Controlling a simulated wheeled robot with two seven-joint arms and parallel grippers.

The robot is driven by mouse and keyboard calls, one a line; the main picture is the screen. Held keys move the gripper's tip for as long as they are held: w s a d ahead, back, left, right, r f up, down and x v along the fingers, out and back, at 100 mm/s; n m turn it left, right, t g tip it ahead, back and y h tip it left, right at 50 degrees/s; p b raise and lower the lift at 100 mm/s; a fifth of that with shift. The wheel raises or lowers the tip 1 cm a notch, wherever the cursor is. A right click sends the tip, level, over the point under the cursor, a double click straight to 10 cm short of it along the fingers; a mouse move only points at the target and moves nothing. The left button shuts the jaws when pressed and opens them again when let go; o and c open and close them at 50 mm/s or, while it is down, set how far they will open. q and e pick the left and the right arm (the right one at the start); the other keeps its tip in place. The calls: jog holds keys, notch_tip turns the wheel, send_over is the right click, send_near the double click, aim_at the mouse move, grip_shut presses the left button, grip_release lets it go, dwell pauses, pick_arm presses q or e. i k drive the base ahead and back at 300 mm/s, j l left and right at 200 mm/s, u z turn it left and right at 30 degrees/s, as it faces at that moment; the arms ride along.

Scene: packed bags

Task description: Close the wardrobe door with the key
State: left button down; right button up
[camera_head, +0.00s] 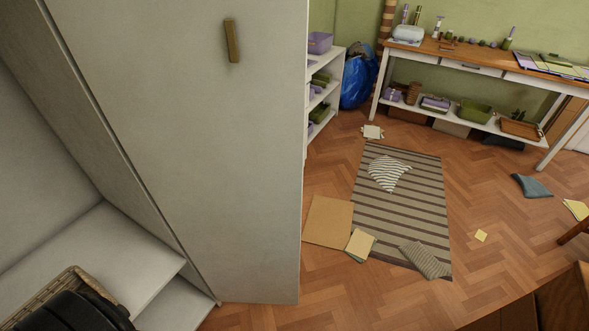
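The wardrobe's pale grey-white door panel (190,150) fills the left middle of the head view. It has a short upright wooden handle (232,41) near its top right. Left of the panel, the inside of the wardrobe is exposed, with a white shelf (110,245). I cannot tell for sure how the panel is hinged. I see no key and no keyhole.
A striped rug (420,200) with cushions and a cardboard sheet (328,222) lie on the parquet. A desk (455,53) stands behind. Brown wooden furniture (565,305) is at the lower right.

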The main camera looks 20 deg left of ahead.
aim_at(216, 144)
jog(key=i+l, duration=0.3)
jog(key=i, duration=0.2)
jog(key=i+l+u, duration=0.1)
jog(key=i+l, duration=0.2)
jog(key=i, duration=0.2)
jog(key=i+u, duration=0.15)
jog(key=u, duration=0.3)
jog(key=i+l+u, duration=0.1)
jog(key=u, duration=0.4)
jog(key=i+l+u, duration=0.1)
jog(key=u, duration=0.35)
jog(key=i+l+u, duration=0.1)
jog(key=l+u, duration=0.15)
jog(key=u, duration=0.2)
jog(key=l+u, duration=0.15)
jog(key=u, duration=0.35)
jog(key=i+l+u, duration=0.15)
jog(key=u, duration=0.3)
jog(key=l+u, duration=0.75)
jog(key=u, duration=0.15)
jog(key=l+u, duration=0.45)
jog(key=i+j, duration=0.05)
jog(key=j, duration=0.05)
